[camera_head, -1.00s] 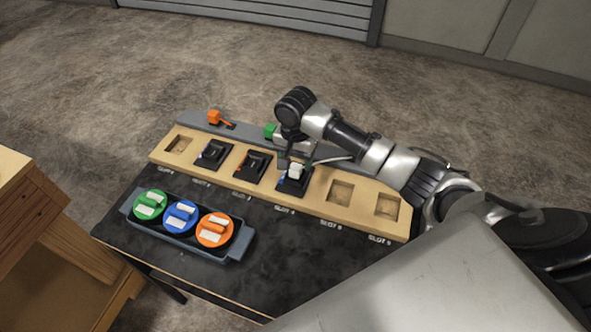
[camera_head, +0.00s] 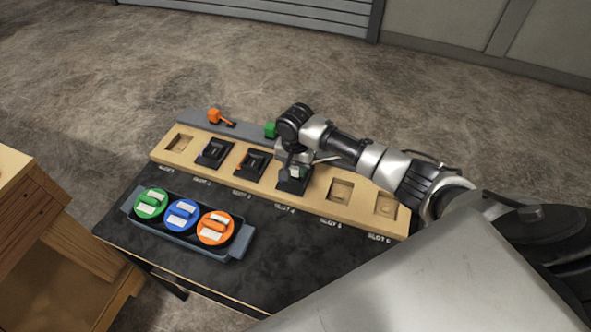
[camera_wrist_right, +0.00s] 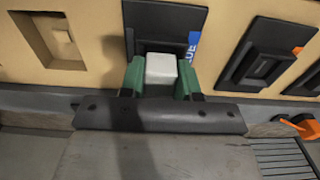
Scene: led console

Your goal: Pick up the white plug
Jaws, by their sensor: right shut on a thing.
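The white plug (camera_wrist_right: 161,69) is a small white block seen in the right wrist view between the green fingers of my right gripper (camera_wrist_right: 161,78). The fingers are shut on its sides. The plug is at the black module in slot 4 (camera_wrist_right: 165,18); I cannot tell whether it is seated or lifted. In the head view my right gripper (camera_head: 294,167) is over slot 4 of the wooden board and covers most of the plug. My left gripper is not in view.
The wooden board (camera_head: 322,202) has black modules in several slots and empty square recesses (camera_head: 341,190) at its ends. A tray (camera_head: 238,247) with green, blue and orange round pieces sits in front. Orange (camera_head: 215,116) and green (camera_head: 270,129) parts lie on the grey rear strip.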

